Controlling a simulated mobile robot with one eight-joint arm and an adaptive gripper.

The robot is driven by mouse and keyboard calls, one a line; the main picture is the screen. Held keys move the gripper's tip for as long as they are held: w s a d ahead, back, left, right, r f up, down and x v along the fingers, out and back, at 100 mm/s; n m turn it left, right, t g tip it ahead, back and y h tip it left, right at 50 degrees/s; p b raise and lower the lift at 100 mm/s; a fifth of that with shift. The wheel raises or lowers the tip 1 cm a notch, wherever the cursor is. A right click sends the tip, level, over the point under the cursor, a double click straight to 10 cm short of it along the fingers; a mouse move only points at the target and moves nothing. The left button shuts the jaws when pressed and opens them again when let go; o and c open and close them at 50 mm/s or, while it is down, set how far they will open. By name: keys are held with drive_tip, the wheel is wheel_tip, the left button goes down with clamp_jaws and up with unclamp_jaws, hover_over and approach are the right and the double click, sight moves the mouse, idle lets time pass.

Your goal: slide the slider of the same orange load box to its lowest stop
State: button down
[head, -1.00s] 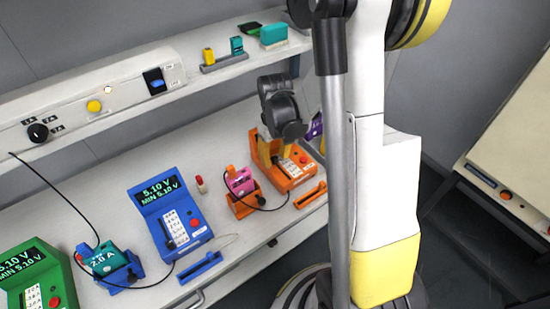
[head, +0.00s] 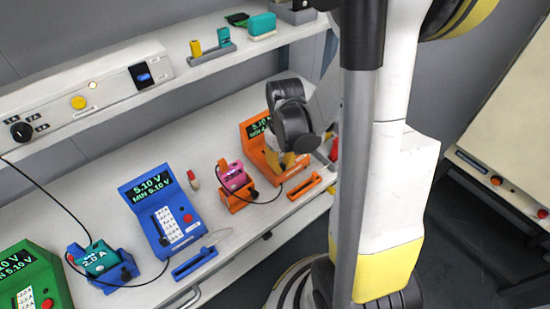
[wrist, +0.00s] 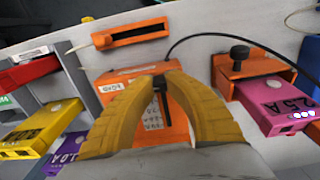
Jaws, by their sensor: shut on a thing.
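The orange load box (head: 250,143) stands on the bench at the right, with its lit display partly hidden by my arm. My gripper (wrist: 160,80) is shut on the black slider knob (wrist: 158,88) in the dark slot of that face. In the head view my gripper (head: 287,162) is over the box's front face, and the slider is hidden there.
An orange holder with a pink cell (head: 232,176) is left of the box, joined by a black cable. An orange slotted tray (wrist: 130,33) lies in front of the box. A yellow cell (wrist: 30,135) and a purple cell (wrist: 65,152) lie nearby in the wrist view.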

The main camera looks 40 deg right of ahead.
sight(282, 166)
drive_tip(key=shift+s, duration=0.15)
drive_tip(key=c, duration=1.4)
unclamp_jaws()
wheel_tip(282, 166, up, 12)
drive_tip(key=shift+a, duration=0.1)
